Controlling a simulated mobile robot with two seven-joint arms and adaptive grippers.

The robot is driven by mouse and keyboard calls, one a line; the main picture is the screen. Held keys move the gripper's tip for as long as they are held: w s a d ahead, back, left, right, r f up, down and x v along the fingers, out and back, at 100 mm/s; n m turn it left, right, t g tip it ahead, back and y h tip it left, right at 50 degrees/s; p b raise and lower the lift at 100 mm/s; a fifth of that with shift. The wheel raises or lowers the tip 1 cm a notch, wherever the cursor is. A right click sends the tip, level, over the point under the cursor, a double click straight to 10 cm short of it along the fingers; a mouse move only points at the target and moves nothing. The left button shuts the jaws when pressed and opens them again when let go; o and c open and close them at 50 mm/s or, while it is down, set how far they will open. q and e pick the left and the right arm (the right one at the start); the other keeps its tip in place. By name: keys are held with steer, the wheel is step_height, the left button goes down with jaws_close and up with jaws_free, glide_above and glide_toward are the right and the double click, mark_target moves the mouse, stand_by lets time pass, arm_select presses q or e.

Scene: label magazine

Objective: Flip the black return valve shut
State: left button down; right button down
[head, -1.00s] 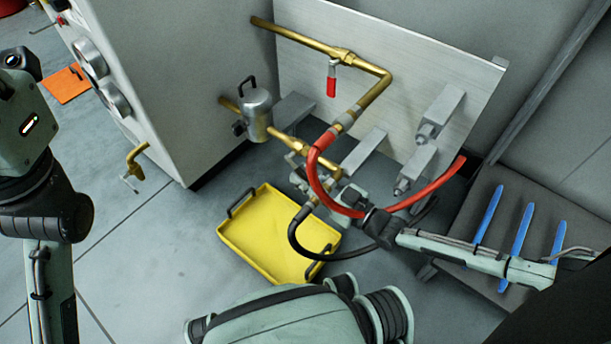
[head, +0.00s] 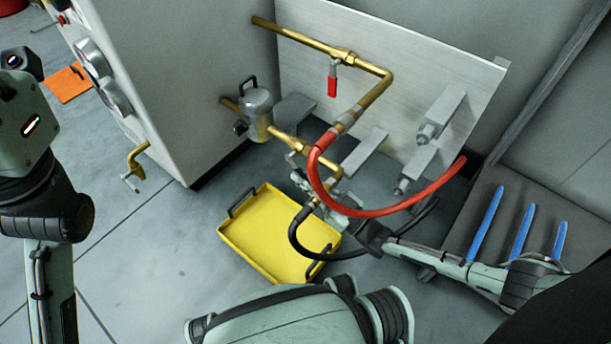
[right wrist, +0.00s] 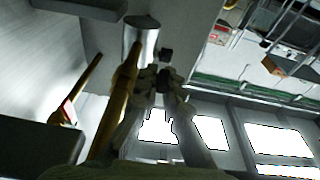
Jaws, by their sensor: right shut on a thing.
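The black return valve sits on the lower brass pipe (head: 283,139); its handle is mostly hidden behind my right gripper (head: 318,186) in the head view. In the right wrist view my right gripper (right wrist: 163,88) has its fingers closed around a small dark part beside the brass pipe (right wrist: 118,100), apparently the valve handle. The handle's exact angle cannot be made out. Of my left arm, only links show at the left edge of the head view; its gripper is out of view.
A red-handled valve (head: 332,80) hangs from the upper pipe. A red hose (head: 350,209) and a black hose (head: 300,243) curve close around my right gripper. A silver canister (head: 256,112) stands left of it. A yellow tray (head: 237,250) lies on the floor below.

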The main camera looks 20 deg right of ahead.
steer(key=shift+w+f+t+y, duration=0.2)
steer(key=shift+w+t+y, duration=0.15)
steer(key=shift+t, duration=0.15)
steer(key=shift+a, duration=0.1)
steer(key=c, duration=1.7)
jaws_free()
steer(key=shift+s+f, duration=0.1)
steer(key=v, duration=1.2)
steer(key=shift+f, duration=0.2)
